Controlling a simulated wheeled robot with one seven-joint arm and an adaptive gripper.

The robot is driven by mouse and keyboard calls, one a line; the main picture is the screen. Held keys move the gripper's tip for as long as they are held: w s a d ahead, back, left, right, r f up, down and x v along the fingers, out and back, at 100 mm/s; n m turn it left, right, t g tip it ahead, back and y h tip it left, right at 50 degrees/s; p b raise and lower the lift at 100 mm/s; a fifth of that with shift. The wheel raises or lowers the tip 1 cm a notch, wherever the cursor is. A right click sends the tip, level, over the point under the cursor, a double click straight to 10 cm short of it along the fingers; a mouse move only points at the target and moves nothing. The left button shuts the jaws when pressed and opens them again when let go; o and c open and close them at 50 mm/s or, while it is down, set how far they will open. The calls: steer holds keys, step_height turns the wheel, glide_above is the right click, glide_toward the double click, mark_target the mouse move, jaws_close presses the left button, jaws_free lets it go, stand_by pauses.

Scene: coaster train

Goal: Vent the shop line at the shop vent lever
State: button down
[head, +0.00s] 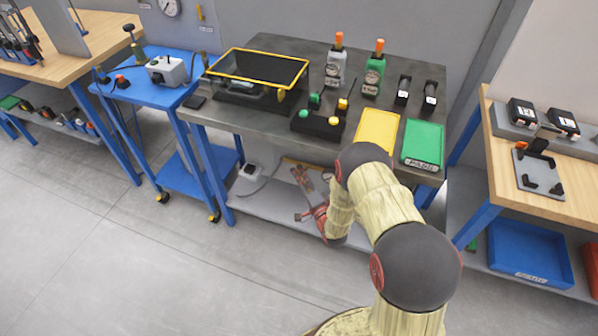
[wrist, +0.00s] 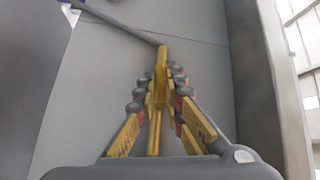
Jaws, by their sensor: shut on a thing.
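In the wrist view a yellow lever handle (wrist: 162,62) stands between my fingers, with a grey bar running from near its top to the upper left. I take it for the shop vent lever; no label is readable. My gripper (wrist: 160,95) is shut on this handle, its yellow-padded fingers on both sides. In the head view my gripper (head: 308,214) is low, below the front edge of the dark bench, by the lower shelf. The handle cannot be made out there, and my arm hides part of that area.
The dark bench (head: 225,115) overhangs the lower shelf (head: 258,205) and holds a yellow-framed case, several small devices, a yellow tray (head: 377,131) and a green tray (head: 422,142). A blue cart (head: 150,92) stands left, a wooden bench (head: 520,195) right. The floor in front is clear.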

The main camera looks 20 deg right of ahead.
steer(key=shift+f+n+g+p, duration=0.15)
steer(key=shift+n+g+p, duration=0.45)
steer(key=c, duration=1.9)
jaws_free()
steer(key=shift+s, duration=0.1)
steer(key=s+d, duration=0.2)
steer(key=s, duration=0.9)
steer(key=shift+s+r, duration=0.3)
steer(key=shift+s, duration=0.05)
steer(key=shift+d, duration=0.1)
